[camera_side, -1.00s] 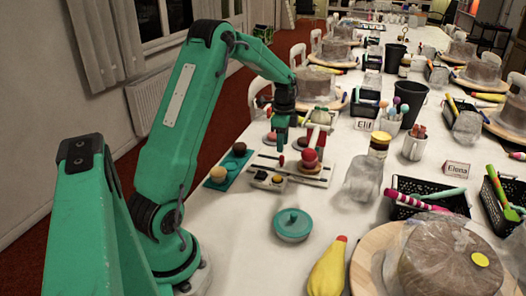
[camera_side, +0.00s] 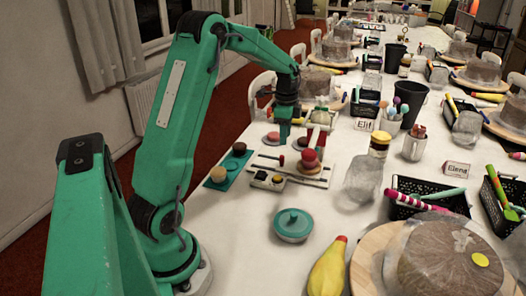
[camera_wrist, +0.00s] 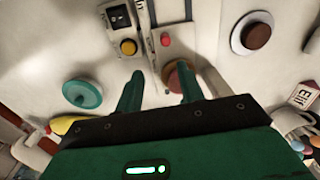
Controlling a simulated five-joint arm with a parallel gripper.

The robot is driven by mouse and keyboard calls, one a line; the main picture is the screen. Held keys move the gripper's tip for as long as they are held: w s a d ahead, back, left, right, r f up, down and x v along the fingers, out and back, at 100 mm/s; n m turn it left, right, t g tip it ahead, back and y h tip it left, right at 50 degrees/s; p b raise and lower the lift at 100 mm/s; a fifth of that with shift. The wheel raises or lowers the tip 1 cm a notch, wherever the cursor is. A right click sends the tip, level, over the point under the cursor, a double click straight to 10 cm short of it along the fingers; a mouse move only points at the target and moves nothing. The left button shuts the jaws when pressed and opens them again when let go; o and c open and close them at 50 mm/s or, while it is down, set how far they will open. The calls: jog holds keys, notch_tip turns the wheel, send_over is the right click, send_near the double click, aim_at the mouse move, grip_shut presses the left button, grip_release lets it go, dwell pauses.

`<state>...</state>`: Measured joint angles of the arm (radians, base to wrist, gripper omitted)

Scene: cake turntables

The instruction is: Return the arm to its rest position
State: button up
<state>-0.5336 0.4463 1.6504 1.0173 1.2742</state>
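My gripper (camera_side: 284,138) hangs from my arm over the white table, above the small stations at its left side. In the wrist view my gripper (camera_wrist: 159,88) has its two green fingers apart, with bare pale surface between them. Nothing appears held. A reddish-brown round thing (camera_wrist: 174,78) lies beyond and partly behind the right finger, and I cannot tell how far below it is.
A teal tray (camera_side: 228,168) with brown and tan balls lies nearer. The near left tabletop is clear.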

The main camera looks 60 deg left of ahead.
jog(key=s+d+r+n+t, duration=0.1)
jog(key=s+d+r+n, duration=0.15)
jog(key=d+r, duration=0.5)
jog(key=s+d+r+n+t, duration=0.1)
jog(key=s+d+n+t, duration=0.1)
jog(key=s+d, duration=0.6)
jog(key=s+d+r+n+t, duration=0.2)
jog(key=s+d+n, duration=0.2)
jog(key=s+d, duration=0.5)
jog(key=shift+d+r, duration=0.15)
jog(key=shift+r, duration=0.15)
